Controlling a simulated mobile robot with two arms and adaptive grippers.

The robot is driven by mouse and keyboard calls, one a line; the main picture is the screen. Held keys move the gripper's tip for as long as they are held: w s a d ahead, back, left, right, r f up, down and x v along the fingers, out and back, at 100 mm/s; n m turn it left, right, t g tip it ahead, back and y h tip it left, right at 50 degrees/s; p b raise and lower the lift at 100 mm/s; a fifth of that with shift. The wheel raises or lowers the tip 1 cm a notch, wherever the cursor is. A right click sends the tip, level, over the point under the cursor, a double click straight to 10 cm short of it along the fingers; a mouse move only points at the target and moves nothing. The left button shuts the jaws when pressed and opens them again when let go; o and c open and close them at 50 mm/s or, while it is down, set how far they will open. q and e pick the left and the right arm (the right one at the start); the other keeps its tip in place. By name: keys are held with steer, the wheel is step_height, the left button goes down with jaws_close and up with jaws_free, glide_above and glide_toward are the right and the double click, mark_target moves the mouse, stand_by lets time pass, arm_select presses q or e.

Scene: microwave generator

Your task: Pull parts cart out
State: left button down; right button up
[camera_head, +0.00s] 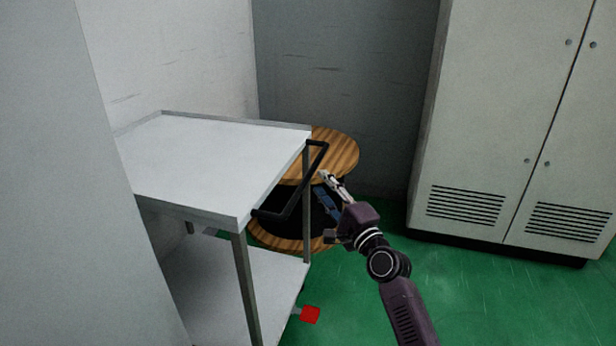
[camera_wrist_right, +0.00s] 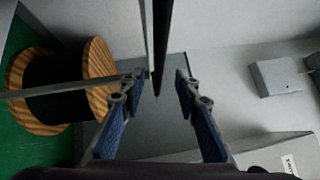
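The parts cart (camera_head: 215,160) is a metal trolley with a pale top, a lower shelf and grey legs, standing at the left of the head view. Its black handle (camera_head: 308,180) sticks out from its right end. My right gripper (camera_head: 323,182) is just right of the handle, its fingers pointing toward it. In the right wrist view the gripper (camera_wrist_right: 160,82) is open, and a dark bar (camera_wrist_right: 161,40), seemingly the handle, lies in line with the gap between the fingers. Whether it touches a finger is unclear. My left gripper is not in view.
A wooden cable spool (camera_head: 340,150) stands behind the cart's handle end. A grey cabinet (camera_head: 500,120) stands at the right. A red piece (camera_head: 310,314) shows low by the cart. Green floor (camera_head: 480,290) is clear at the lower right. Walls close off the back.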

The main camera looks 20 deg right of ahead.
mark_target(311, 169)
steer(key=shift+b+x, duration=0.7)
steer(key=shift+x, duration=2.8)
steer(key=shift+f, duration=0.1)
steer(key=shift+c, duration=0.2)
jaws_close()
